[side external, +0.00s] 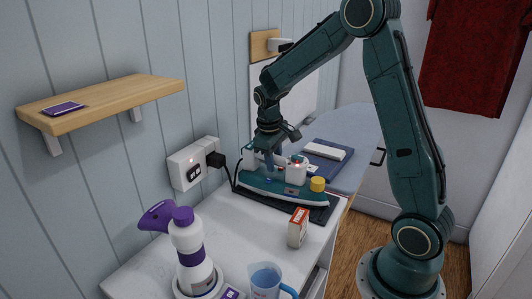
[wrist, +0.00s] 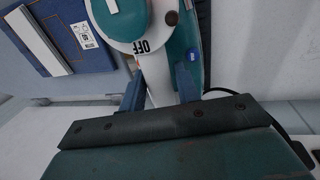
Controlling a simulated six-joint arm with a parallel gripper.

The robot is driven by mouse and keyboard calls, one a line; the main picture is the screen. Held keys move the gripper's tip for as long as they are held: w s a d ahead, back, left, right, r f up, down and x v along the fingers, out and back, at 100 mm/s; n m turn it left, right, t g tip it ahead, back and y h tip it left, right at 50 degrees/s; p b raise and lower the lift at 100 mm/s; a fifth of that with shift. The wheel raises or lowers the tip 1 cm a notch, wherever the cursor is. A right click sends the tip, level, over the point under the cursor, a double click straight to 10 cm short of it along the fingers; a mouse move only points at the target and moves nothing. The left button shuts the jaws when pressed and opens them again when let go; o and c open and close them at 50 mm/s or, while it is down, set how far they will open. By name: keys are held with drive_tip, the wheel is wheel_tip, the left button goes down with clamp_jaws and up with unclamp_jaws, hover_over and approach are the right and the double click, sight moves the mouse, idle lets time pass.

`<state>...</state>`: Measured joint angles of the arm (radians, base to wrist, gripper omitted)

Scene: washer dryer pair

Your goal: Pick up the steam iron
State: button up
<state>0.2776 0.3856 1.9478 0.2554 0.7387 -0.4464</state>
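The steam iron (side external: 280,190), teal with white parts, rests on a dark mat (side external: 328,213) on the white counter. A red light shows on its upper part. In the wrist view, the iron's teal body (wrist: 184,32) and a white part marked OFF fill the upper middle. My gripper (side external: 270,163) is down at the iron's top from above. In the wrist view, the two blue fingers of my gripper (wrist: 160,88) stand apart, with a pale part of the iron between them. I cannot see clearly whether they touch it. The iron's handle is partly hidden by the gripper.
A black cord runs to a wall socket (side external: 193,165). A small box (side external: 298,228), a blue jug (side external: 265,281) and a purple-white spray bottle (side external: 187,245) stand in front. A blue folded item (side external: 325,157) lies behind on the ironing board.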

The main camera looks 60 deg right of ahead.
clamp_jaws()
drive_tip(key=shift+r, duration=0.1)
drive_tip(key=shift+r, duration=0.2)
wheel_tip(320, 180, up, 20)
drive_tip(key=shift+f, duration=0.25)
idle(0.4)
drive_tip(key=shift+d, duration=0.1)
idle(0.7)
